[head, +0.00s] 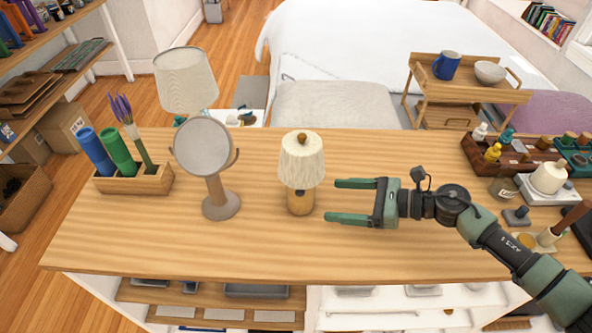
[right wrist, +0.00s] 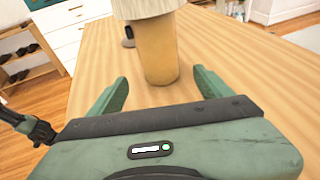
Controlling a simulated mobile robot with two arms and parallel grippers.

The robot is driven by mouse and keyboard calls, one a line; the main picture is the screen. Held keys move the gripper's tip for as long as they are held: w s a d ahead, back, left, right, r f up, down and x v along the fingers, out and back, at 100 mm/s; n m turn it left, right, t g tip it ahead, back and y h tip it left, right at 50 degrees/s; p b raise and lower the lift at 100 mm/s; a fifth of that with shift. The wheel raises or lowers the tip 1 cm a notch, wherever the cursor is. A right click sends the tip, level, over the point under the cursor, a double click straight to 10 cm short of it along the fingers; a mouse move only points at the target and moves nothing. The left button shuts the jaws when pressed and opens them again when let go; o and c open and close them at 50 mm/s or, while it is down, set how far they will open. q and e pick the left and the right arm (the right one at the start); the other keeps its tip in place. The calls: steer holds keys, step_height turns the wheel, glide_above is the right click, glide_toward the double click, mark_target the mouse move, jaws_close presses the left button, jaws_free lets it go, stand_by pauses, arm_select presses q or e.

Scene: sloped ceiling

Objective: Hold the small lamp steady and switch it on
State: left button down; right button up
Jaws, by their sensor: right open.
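The small lamp (head: 301,167) stands upright on the wooden counter, with a cream shade, a brown knob on top and a light wooden base. My right gripper (head: 338,201) is open just to the right of the lamp, its fingers pointing at the base and apart from it. In the right wrist view, the lamp's wooden base (right wrist: 156,52) stands ahead, beyond and between the open fingertips (right wrist: 160,85). Only the bottom of the shade shows there, and the knob is out of that view.
A round mirror (head: 204,147) on a stand is left of the lamp, with a wooden holder (head: 133,179) further left. A larger lamp (head: 185,80) stands behind. Trays with small bottles (head: 492,153) and a white candle-like item (head: 548,177) crowd the right end. The counter's front middle is clear.

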mark_target(305, 198)
steer(key=shift+w+a, duration=0.1)
steer(key=shift+a, duration=0.3)
steer(key=x, duration=0.6)
steer(key=shift+f, duration=0.25)
steer(key=shift+b+x, duration=0.4)
steer(key=shift+x, duration=0.75)
steer(key=shift+r, duration=0.1)
steer(key=c, duration=0.9)
